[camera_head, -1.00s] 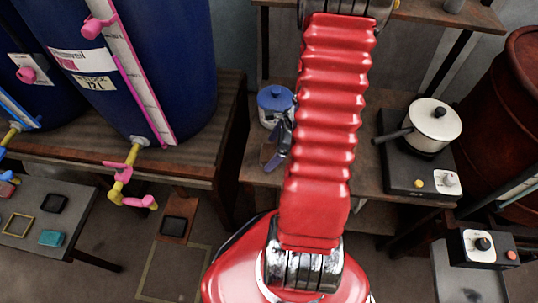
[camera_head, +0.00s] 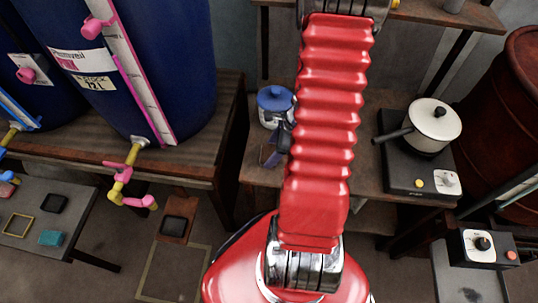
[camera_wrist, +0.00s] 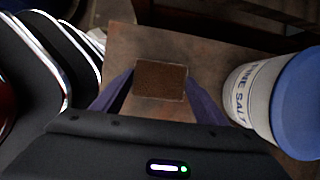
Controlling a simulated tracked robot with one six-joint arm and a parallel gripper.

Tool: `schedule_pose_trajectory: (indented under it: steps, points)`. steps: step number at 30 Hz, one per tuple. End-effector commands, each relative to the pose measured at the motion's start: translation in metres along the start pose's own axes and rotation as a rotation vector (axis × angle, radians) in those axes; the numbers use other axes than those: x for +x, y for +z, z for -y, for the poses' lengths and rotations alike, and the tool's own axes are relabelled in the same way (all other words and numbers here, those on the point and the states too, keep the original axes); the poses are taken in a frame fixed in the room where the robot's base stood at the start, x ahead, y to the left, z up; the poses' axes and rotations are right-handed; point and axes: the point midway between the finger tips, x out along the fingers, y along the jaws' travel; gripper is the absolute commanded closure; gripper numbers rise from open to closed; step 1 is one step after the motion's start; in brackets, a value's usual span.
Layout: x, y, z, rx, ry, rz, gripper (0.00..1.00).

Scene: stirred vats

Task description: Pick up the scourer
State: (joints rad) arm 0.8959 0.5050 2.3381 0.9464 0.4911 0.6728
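The scourer is a small brown rectangular pad (camera_wrist: 161,79) in the wrist view, lying on a brown wooden surface (camera_wrist: 125,45). My gripper (camera_wrist: 161,84) points at it with its two dark bluish fingers apart, one on each side of the pad. Bare wood shows between the fingers and the pad's lower corners, and I see no clear contact. In the head view my gripper (camera_head: 273,150) is partly hidden behind my red arm, over the middle wooden table (camera_head: 258,175). The scourer cannot be made out clearly there.
A white salt tub with a blue lid (camera_wrist: 300,100) stands close to the right of my gripper; it also shows in the head view (camera_head: 275,108). A white pot (camera_head: 433,125) sits on a black hotplate (camera_head: 405,180) at right. Blue vats (camera_head: 150,70) stand at left.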

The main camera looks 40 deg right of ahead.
Motion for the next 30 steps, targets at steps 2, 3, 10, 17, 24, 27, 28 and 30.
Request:
schedule_pose_trajectory:
  steps: [2,3,10,17,24,27,28,30]
  points:
    - [0.0,0.0,0.0,0.0,0.0,0.0,0.41]
    - [0.0,0.0,0.0,0.0,0.0,0.0,0.44]
    - [0.0,0.0,0.0,0.0,0.0,0.0,0.56]
    - [-0.001,0.0,0.0,0.0,0.0,0.0,0.56]
    - [-0.014,0.006,0.001,-0.001,-0.002,0.001,0.56]
    - [-0.024,0.01,0.001,-0.001,-0.003,0.0,0.56]
    - [-0.028,0.011,0.001,-0.002,-0.004,0.0,0.56]
    - [-0.037,0.015,0.001,-0.003,-0.004,0.001,0.56]
